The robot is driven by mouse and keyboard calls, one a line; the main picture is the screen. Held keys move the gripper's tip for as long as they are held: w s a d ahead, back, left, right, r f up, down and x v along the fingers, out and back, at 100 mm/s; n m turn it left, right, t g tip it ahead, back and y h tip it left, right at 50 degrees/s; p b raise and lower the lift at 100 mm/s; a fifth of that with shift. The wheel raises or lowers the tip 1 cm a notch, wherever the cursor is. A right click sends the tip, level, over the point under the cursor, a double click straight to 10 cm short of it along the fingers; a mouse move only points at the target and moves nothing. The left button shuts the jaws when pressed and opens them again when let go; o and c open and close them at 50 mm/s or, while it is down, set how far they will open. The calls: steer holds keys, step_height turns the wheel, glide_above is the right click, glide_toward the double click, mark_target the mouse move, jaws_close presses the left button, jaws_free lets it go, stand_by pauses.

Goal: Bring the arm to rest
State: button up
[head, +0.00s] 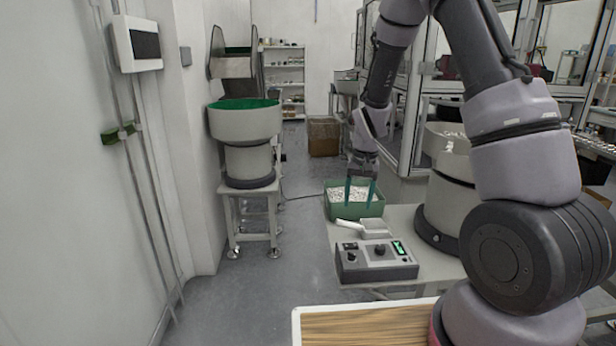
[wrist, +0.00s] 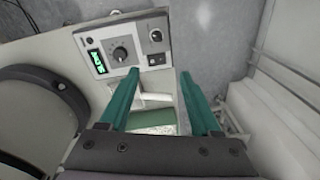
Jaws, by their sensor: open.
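My gripper (head: 360,192) has two dark green fingers, spread apart and pointing down. In the head view it is over or in front of the green bin (head: 342,210) of small white parts; I cannot tell its exact height. In the wrist view my gripper (wrist: 160,100) shows its two fingers apart with nothing held between them. The green bin (wrist: 165,129) shows partly between the fingers there. My arm reaches from the right of the head view, bent over the table.
A grey control box (head: 376,262) with a green display and knobs stands on the light table (head: 440,272), beside a white scoop (head: 350,225). A bowl feeder (head: 447,190) stands to the right. Another feeder (head: 246,125) is on a stand at left. Floor between is clear.

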steer(key=s+d+r+t+y, duration=0.15)
steer(key=s+r, duration=0.25)
steer(key=r, duration=0.7)
steer(key=s+d+r+t, duration=0.2)
steer(key=s+r, duration=0.2)
steer(key=r, duration=0.8)
steer(key=s+d+r+t, duration=0.1)
steer(key=s+r, duration=0.3)
steer(key=s, duration=0.3)
steer(key=s+r+m+t, duration=0.1)
steer(key=s+r+t, duration=0.1)
steer(key=s+r, duration=0.3)
steer(key=s, duration=0.2)
steer(key=shift+s+d+r, duration=0.25)
steer(key=shift+s+d, duration=0.1)
